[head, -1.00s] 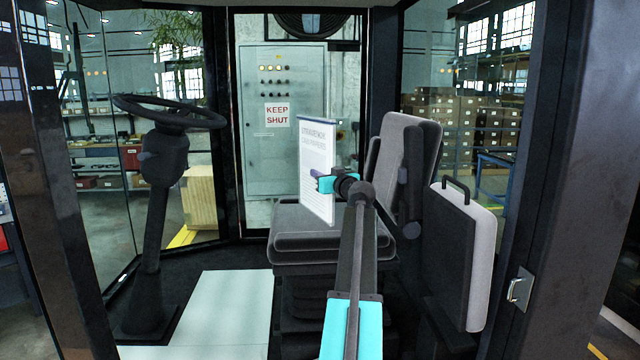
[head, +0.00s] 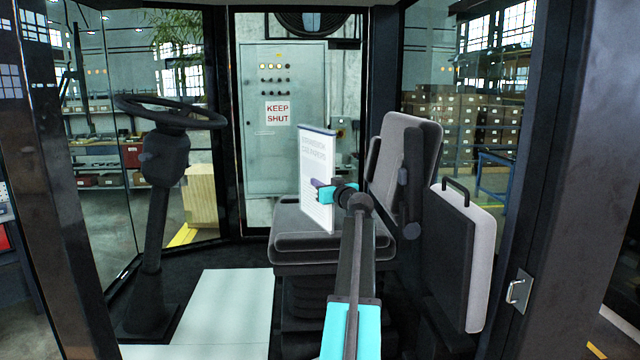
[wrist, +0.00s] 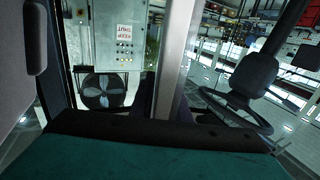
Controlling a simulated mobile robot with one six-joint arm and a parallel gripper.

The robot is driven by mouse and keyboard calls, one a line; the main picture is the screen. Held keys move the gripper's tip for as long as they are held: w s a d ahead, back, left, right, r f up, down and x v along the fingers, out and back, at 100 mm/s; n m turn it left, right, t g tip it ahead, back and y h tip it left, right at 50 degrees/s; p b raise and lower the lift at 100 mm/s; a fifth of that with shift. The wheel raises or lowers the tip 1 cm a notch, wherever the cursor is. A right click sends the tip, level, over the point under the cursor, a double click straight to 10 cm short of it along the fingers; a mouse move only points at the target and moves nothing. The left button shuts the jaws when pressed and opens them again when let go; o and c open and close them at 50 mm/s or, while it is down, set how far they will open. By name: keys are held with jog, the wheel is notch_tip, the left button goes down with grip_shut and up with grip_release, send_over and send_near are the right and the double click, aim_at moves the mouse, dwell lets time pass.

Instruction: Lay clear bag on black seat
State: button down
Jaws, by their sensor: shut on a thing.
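The clear bag (head: 317,155) is a flat, upright pouch holding a white printed sheet, with a dark strip along its top. My gripper (head: 318,190) is shut on it, in front of its lower half. The black seat (head: 290,222) has its cushion below and behind the bag and its backrest (head: 412,140) to the right. The bag's lower edge overlaps the cushion in the head view; I cannot tell whether it touches. In the wrist view a pale upright strip (wrist: 177,55) appears to be the bag seen edge-on.
A steering wheel (head: 170,112) on its column stands to the left. Cab posts frame both sides. The pale floor panel (head: 225,305) left of the seat is clear.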

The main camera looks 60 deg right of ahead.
jog(key=shift+f+p, duration=0.4)
jog(key=shift+f, duration=0.05)
dwell(0.3)
jog(key=c, duration=1.7)
grip_release()
jog(key=shift+r+b, duration=0.1)
jog(key=shift+b, duration=0.25)
jog(key=b+v, duration=0.2)
jog(key=v, duration=1)
jog(key=shift+r+b, duration=0.2)
jog(key=shift+b, duration=0.2)
